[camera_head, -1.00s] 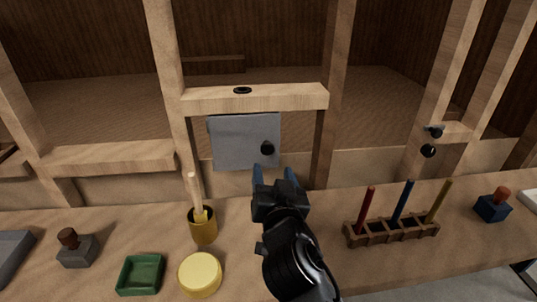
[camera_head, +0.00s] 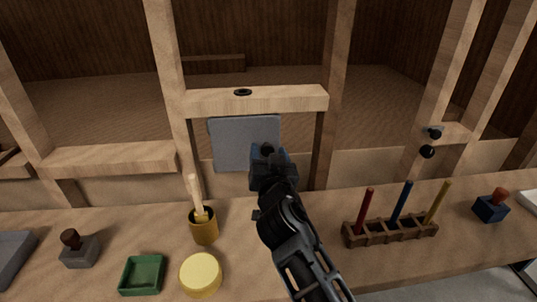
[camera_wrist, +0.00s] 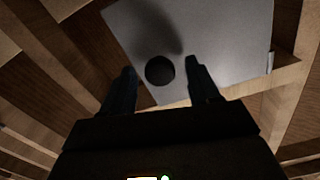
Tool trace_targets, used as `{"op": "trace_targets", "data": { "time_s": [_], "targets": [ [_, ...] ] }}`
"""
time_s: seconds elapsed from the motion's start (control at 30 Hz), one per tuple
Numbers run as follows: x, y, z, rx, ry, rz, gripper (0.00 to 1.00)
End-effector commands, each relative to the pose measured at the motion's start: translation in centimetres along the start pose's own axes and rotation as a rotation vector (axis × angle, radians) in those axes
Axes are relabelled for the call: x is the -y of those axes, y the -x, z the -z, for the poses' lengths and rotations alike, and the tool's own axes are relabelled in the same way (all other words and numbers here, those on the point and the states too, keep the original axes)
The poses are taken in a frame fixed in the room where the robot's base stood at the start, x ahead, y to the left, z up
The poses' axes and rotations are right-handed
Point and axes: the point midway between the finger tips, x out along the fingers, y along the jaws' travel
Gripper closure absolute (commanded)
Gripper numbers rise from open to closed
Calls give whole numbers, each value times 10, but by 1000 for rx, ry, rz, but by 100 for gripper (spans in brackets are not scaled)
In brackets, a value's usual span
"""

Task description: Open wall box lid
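The wall box lid (camera_head: 232,143) is a flat grey panel, closed, mounted under a wooden crossbeam. A round black knob (camera_head: 267,149) sits near its right edge. In the wrist view the lid (camera_wrist: 220,45) fills the upper middle, with the knob (camera_wrist: 160,70) between my fingers and a hinge-like metal piece (camera_wrist: 269,62) at its right edge. My gripper (camera_head: 268,158) is at the knob and hides part of the lid's right side. In the wrist view my gripper (camera_wrist: 160,76) is open, its fingers on either side of the knob with gaps visible.
On the bench below stand a yellow cup with a brush (camera_head: 204,226), a yellow round lid (camera_head: 201,274), a green tray (camera_head: 142,275), a stamp (camera_head: 78,249) and a wooden rack with coloured sticks (camera_head: 390,232). Wooden posts (camera_head: 331,110) flank the lid.

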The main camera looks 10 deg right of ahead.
Motion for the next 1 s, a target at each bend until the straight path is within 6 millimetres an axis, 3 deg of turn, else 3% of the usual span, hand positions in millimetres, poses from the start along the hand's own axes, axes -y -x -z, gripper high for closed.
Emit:
{"op": "trace_targets", "data": {
  "time_s": [0.07, 0.63, 1.0],
  "targets": [
    [0, 0, 0, 0, 0, 0, 46],
    [0, 0, 0, 0, 0, 0, 100],
    [0, 1, -1, 0, 0, -4, 100]
  ]
}}
